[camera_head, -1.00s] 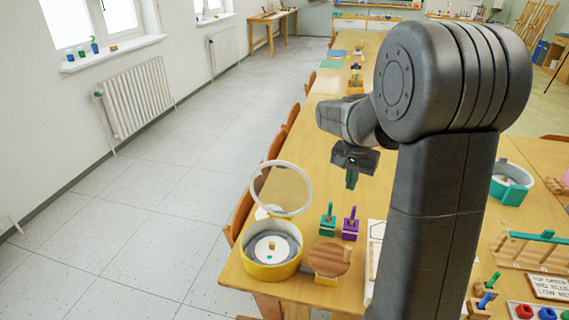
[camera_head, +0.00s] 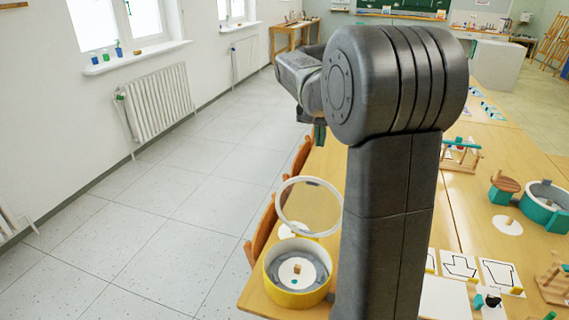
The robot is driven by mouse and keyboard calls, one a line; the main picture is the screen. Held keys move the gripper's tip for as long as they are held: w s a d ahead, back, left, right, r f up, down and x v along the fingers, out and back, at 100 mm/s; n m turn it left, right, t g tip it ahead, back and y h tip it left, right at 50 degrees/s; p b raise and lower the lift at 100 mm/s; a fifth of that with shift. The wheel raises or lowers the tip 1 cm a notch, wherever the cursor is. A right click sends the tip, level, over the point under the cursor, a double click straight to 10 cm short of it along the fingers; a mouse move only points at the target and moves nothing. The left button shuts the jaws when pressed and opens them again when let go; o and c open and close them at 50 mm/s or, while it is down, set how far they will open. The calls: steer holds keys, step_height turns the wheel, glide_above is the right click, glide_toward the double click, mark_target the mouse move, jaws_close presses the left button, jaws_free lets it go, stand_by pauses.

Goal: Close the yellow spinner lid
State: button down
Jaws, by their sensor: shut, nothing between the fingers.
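The yellow spinner (camera_head: 299,298) stands near the left front corner of the table, a round yellow tub with a grey inside and a white disc with a small wooden peg. Its lid (camera_head: 281,212), a clear disc with a white rim, stands raised and open at the back of the tub. My gripper (camera_head: 319,132) is above and behind the lid, apart from it, and partly hidden behind my arm. Its fingers look small and dark, and nothing shows in them.
A teal spinner (camera_head: 545,206) stands on the table at the right, beside a round wooden piece (camera_head: 504,184). White cards (camera_head: 459,265) lie right of my arm. Chairs (camera_head: 264,229) line the table's left edge. The floor (camera_head: 160,240) at left is clear.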

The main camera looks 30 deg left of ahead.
step_height(320, 180, down, 9)
steer(key=s, duration=0.2)
steer(key=shift+d+f, duration=0.15)
stand_by(0.3)
stand_by(0.5)
